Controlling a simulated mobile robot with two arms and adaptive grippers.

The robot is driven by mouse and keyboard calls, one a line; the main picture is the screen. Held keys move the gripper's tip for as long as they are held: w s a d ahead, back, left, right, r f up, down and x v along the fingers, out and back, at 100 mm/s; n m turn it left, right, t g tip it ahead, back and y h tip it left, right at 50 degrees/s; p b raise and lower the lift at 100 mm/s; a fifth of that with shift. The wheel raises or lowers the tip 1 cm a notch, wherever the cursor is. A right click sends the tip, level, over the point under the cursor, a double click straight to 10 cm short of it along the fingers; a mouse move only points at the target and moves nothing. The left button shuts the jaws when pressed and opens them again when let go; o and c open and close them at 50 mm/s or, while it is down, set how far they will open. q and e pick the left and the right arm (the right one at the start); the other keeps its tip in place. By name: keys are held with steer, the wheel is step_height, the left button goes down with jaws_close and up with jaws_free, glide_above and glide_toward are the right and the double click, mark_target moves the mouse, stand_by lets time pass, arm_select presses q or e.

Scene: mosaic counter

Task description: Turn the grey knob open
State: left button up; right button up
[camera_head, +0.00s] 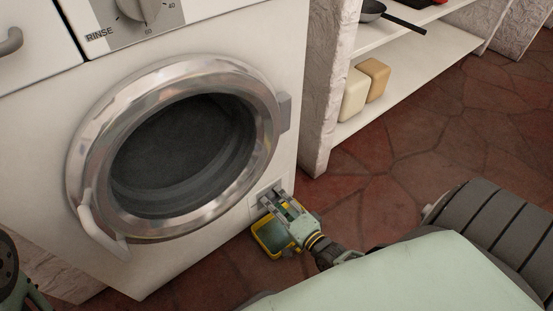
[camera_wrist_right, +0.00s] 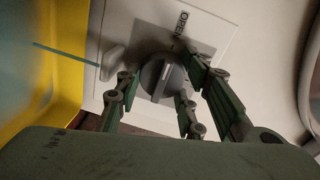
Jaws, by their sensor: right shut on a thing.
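The grey knob (camera_wrist_right: 161,79) is on a white plate (camera_wrist_right: 215,35) printed with "OPEN", seen in the right wrist view. A light mark runs across the knob's face, tilted slightly from upright in that view. My right gripper (camera_wrist_right: 155,88) has its fingers on both sides of the knob and is shut on it. In the head view my right gripper (camera_head: 277,201) is at the plate low on the washing machine's (camera_head: 220,32) front, and the knob is hidden by the fingers. My left gripper is out of view; only part of my left arm shows at the left edge.
A yellow-rimmed thing with a teal inside (camera_head: 272,237) is close beside my right gripper, below the plate. The machine's round door (camera_head: 84,150) looks closed. A shelf (camera_head: 400,78) with two blocks stands at the right. The tiled floor (camera_head: 420,120) before it is clear.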

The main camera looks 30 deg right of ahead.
steer(key=shift+s+a+f, duration=0.15)
steer(key=shift+a+f, duration=0.1)
steer(key=o, duration=1)
steer(key=shift+o, duration=0.3)
steer(key=shift+d, duration=0.1)
steer(key=s, duration=0.7)
steer(key=shift+s+d+r, duration=0.3)
steer(key=shift+s+r, duration=0.05)
steer(key=shift+r, duration=0.05)
